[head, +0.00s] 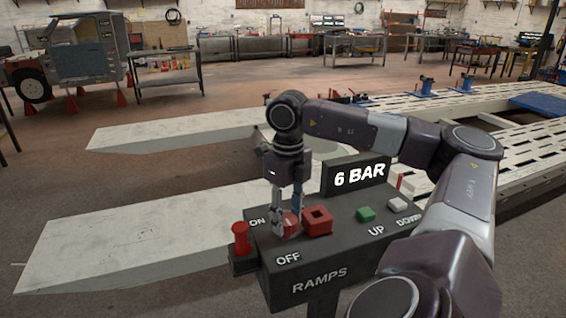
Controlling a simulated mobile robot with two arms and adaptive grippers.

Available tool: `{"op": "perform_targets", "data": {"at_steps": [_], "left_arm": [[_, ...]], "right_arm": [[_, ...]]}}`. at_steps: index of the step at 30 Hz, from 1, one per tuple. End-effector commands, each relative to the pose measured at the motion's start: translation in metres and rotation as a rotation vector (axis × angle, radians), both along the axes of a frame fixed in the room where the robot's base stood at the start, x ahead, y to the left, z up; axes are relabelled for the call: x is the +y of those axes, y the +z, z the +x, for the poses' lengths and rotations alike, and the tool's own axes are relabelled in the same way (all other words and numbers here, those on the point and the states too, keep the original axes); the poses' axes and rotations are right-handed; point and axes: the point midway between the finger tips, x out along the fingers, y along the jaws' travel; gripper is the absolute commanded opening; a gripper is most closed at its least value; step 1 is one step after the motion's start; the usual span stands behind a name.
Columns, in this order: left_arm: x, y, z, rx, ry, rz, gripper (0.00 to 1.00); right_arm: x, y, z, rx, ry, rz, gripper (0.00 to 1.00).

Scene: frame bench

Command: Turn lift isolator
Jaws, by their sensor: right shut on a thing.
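A dark control box (345,259) marked RAMPS stands in the middle foreground in the head view. On its left part, between the ON and OFF labels, is the red lift isolator knob (291,222), partly hidden by my fingers. My right gripper (288,228) points down from above and is shut on this knob. The knob's exact turn angle cannot be told. My left gripper is not in view.
A red square control (317,221) sits close to the right of the gripper. A red post-like control (241,239) is at the box's left end. A green UP button (365,214), a white DOWN button (397,204) and a 6 BAR sign (360,176) are further right. Pale ramps (130,240) lie behind.

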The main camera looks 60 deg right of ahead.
Motion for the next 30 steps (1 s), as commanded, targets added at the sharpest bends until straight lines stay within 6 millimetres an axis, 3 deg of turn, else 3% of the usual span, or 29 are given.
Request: {"op": "perform_targets", "data": {"at_steps": [15,16,18,21,30], "left_arm": [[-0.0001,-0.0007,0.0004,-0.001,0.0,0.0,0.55],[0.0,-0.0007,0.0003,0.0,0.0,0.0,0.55],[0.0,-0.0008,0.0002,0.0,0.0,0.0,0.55],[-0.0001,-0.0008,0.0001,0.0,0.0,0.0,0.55],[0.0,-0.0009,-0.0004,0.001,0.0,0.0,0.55]], "right_arm": [[-0.0009,0.0013,-0.0001,-0.003,0.021,-0.001,0.0],[-0.001,0.0013,-0.0002,-0.003,0.021,-0.001,0.38],[-0.001,0.0012,-0.0002,-0.002,0.02,-0.001,0.45],[-0.0009,0.0009,-0.0003,-0.002,0.019,-0.001,0.55],[-0.001,0.0002,-0.0007,0.0,0.017,-0.001,0.55]]}}
